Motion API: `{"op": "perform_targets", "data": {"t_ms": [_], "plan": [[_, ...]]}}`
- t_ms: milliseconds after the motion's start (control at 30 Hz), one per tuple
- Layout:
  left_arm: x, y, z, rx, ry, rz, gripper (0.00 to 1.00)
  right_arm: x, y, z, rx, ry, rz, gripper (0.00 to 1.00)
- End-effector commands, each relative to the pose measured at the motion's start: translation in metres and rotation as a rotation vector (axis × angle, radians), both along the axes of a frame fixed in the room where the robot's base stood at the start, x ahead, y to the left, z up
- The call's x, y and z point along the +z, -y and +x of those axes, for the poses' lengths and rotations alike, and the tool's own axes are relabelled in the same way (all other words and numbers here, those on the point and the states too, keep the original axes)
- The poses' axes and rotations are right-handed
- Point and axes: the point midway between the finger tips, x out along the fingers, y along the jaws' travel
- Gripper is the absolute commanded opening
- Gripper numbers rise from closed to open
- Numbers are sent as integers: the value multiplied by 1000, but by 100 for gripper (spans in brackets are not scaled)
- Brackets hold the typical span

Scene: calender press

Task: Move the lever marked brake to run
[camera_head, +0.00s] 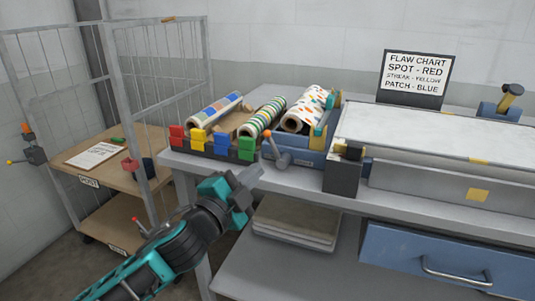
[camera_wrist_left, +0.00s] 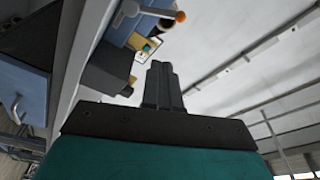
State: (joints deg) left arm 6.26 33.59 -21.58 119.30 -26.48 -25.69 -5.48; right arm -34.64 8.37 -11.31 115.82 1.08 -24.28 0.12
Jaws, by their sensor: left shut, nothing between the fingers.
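A grey lever with an orange knob (camera_head: 267,135) stands on the blue end of the machine at the table's front edge. It leans up to the left, and I cannot read any brake or run marking by it. It also shows near the top of the left wrist view, its orange knob (camera_wrist_left: 180,17) beyond my fingertips. My left gripper (camera_head: 249,184) is shut and empty, in front of the table edge, below and apart from this lever. In the left wrist view its fingers (camera_wrist_left: 162,85) are together. My right gripper is not in view.
Colour blocks (camera_head: 210,141) and patterned rolls (camera_head: 220,109) lie left of the lever. A dark box (camera_head: 342,175) stands right of it. A wheeled cage cart (camera_head: 125,85) is at left, with another orange-knobbed lever (camera_head: 27,130) beside it. A blue drawer (camera_head: 445,255) is below.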

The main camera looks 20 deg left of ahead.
Motion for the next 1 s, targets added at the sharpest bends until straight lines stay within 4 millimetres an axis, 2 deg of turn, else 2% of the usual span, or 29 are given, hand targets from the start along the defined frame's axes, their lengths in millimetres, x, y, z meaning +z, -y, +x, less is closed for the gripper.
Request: {"op": "perform_targets", "data": {"t_ms": [433,500,700,1000], "plan": [[8,17,79,0,0,-4,0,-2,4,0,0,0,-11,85],[2,9,88,3,-3,-2,0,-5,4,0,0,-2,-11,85],[-3,0,105,1,-3,-4,0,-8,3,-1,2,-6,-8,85],[-4,-3,109,0,-3,-3,0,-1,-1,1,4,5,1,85]]}}
